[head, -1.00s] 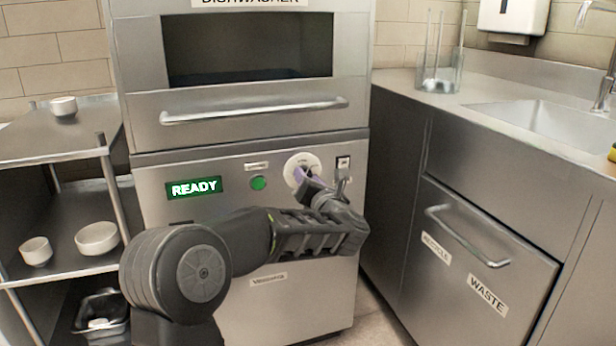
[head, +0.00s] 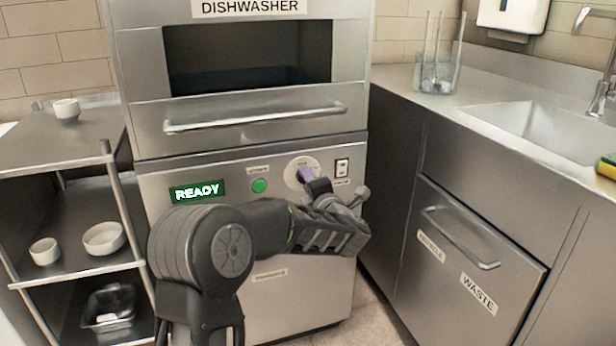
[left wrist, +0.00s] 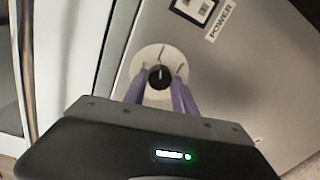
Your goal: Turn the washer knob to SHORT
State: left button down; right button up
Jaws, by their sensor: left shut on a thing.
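The washer has a round white dial plate (head: 291,169) on its lower front panel, right of the green button. Its black knob (left wrist: 160,77) with a white pointer line shows in the left wrist view, at the middle of the white dial plate (left wrist: 150,54). My left gripper (head: 309,175) is at the dial; its purple fingers (left wrist: 158,84) stand on both sides of the knob and are shut on it. The fingers and wrist hide the knob in the head view. The dial's lettering is too small to read, so the pointed-to setting cannot be told. My right gripper is out of view.
A green READY display (head: 197,191) and green button (head: 259,185) lie left of the dial; a POWER switch (head: 342,167) sits close on its right. The washer handle (head: 255,118) juts out above. A shelf with bowls (head: 104,239) stands left, a counter (head: 480,103) right.

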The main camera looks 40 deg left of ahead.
pick_arm(q)
jog(key=shift+m, duration=0.3)
jog(key=c, duration=1)
grip_release()
jog(key=shift+d, duration=0.1)
jog(key=p+v, duration=0.1)
jog(key=v, duration=0.6)
jog(key=shift+s+d, duration=0.2)
jog(key=shift+d, duration=0.1)
jog(key=shift+f, duration=0.1)
